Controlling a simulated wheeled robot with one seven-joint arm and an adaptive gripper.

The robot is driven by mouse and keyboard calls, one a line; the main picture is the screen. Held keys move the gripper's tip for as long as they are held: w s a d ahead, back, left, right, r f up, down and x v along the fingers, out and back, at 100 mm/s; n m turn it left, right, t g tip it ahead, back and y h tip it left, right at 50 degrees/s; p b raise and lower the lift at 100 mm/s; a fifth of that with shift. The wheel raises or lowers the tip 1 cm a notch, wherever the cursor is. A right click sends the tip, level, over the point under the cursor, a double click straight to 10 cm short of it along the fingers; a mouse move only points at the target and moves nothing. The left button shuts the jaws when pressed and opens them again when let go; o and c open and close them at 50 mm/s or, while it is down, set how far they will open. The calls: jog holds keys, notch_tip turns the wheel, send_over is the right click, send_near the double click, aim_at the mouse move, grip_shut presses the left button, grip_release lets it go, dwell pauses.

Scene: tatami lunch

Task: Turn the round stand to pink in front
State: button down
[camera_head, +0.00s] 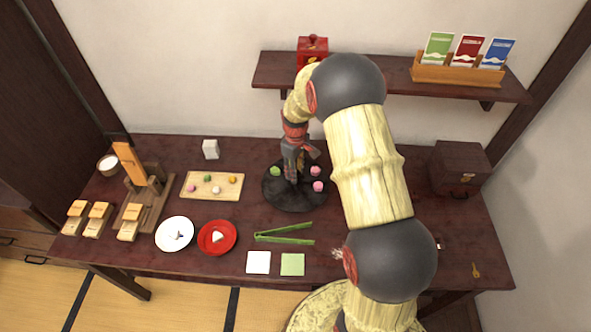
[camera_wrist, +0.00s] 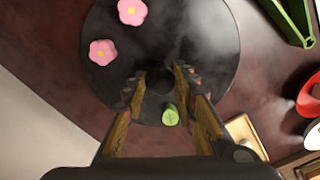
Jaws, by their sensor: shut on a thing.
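The round stand (camera_head: 290,203) is a dark disc near the middle of the table. In the head view a green sweet (camera_head: 275,171) sits at its left back, and pink sweets (camera_head: 318,186) sit along its right side. The wrist view shows the stand (camera_wrist: 215,45) from above, with two pink flower-shaped sweets (camera_wrist: 102,52) and a green leaf-shaped sweet (camera_wrist: 170,115). My gripper (camera_head: 294,178) points down over the stand's middle. In the wrist view my gripper's fingers (camera_wrist: 158,83) are on either side of a dark knob at the centre, shut on it.
Green tongs (camera_head: 285,239) lie in front of the stand. A wooden tray of sweets (camera_head: 225,193), a white plate (camera_head: 174,246) and a red plate (camera_head: 230,246) are to the left. A shelf (camera_head: 392,88) hangs behind, and a dark box (camera_head: 459,168) stands right.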

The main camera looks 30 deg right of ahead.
jog(key=shift+m+p, duration=1.35)
jog(key=shift+m, duration=1.35)
jog(key=shift+m+p, duration=0.95)
jog(key=shift+m, duration=1.45)
jog(key=shift+m+p, duration=0.7)
jog(key=shift+m, duration=1.6)
jog(key=shift+m+p, duration=0.45)
jog(key=shift+m, duration=2.15)
jog(key=c, duration=1.4)
grip_release()
